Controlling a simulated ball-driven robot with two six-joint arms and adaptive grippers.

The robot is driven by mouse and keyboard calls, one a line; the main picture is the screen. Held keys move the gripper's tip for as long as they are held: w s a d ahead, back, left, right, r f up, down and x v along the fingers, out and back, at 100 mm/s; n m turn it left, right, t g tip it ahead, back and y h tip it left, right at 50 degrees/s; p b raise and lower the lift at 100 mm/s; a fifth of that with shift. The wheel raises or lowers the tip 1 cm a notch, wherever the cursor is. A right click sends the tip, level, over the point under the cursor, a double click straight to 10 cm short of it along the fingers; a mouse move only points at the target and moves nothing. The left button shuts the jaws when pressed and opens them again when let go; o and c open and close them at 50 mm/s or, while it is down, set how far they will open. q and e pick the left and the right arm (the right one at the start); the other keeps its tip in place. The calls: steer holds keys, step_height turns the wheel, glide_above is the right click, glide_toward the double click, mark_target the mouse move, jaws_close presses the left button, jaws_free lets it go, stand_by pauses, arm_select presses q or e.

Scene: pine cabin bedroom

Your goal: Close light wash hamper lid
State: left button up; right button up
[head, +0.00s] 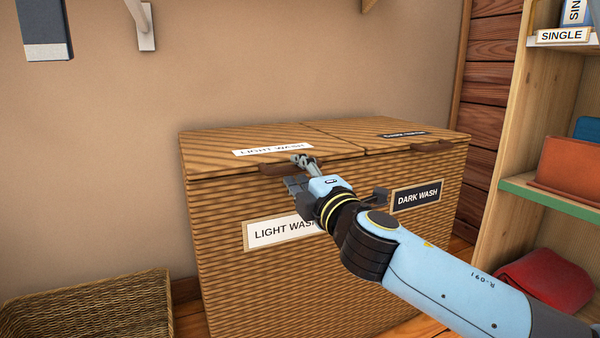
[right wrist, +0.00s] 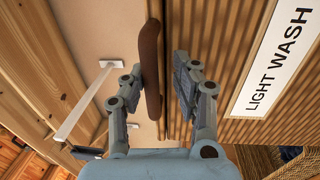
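The woven light wash hamper lid (head: 225,150) lies flat over the left half of the wicker hamper (head: 225,270) in the head view. It looks level with the dark wash lid (head: 395,138), with no clear gap under its front edge. Its brown handle (head: 272,169) is on that edge, and also shows in the right wrist view (right wrist: 151,60). My right gripper (head: 299,174) is at the handle. In the right wrist view its two fingers are spread, with the handle between them, nearer the left finger. I cannot tell whether they touch. My left gripper is not in view.
A wicker basket (head: 90,305) stands on the floor at the lower left. A wooden shelf unit (head: 515,140) with an orange bin (head: 570,170) and red cloth (head: 545,280) stands at the right. A wall bracket (head: 146,28) is above. The wall behind the hamper is bare.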

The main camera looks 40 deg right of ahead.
stand_by(0.3)
steer(key=v, duration=1.2)
